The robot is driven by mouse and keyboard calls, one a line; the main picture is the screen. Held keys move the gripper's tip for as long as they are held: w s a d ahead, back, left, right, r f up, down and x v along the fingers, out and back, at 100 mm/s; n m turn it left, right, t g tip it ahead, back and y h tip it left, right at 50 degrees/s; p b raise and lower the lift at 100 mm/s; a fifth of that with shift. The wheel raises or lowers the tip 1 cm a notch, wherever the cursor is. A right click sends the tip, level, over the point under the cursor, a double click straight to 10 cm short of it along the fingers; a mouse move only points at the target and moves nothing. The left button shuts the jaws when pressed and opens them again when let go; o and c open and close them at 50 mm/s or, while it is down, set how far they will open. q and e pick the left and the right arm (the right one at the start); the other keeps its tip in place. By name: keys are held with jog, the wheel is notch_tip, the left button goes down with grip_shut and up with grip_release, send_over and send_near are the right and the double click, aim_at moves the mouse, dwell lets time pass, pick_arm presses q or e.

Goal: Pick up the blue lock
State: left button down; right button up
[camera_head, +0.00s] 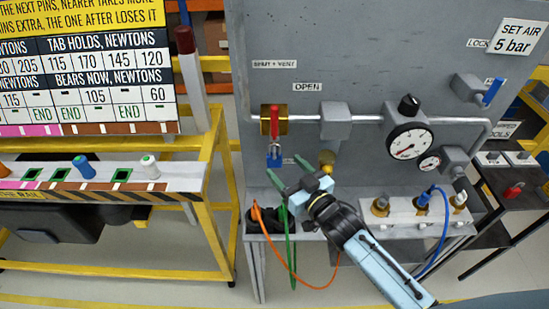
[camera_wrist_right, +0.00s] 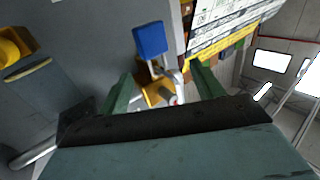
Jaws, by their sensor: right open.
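The blue lock (camera_head: 274,155) hangs just below the red handle (camera_head: 275,121) of the brass valve (camera_head: 263,123) on the grey panel. My right gripper (camera_head: 287,167) is open and empty, with its green fingers close below and to the right of the lock. In the right wrist view the lock (camera_wrist_right: 150,40) shows beyond the open fingers (camera_wrist_right: 163,85), its metal shackle toward the brass valve part. Whether a finger touches the lock I cannot tell. My left gripper is not in view.
A grey shelf (camera_head: 455,232) below the panel carries brass fittings, with a blue hose (camera_head: 440,235) at right. Orange (camera_head: 290,268) and green hoses hang near my right wrist. A gauge (camera_head: 408,140) and pipe are at right. A yellow-framed stand (camera_head: 215,200) is at left.

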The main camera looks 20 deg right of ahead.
aim_at(279, 159)
jog(key=x, duration=0.4)
jog(key=shift+w+d+f, duration=0.1)
jog(key=shift+w+d, duration=0.05)
jog(key=shift+w, duration=0.3)
jog(key=c, duration=1.3)
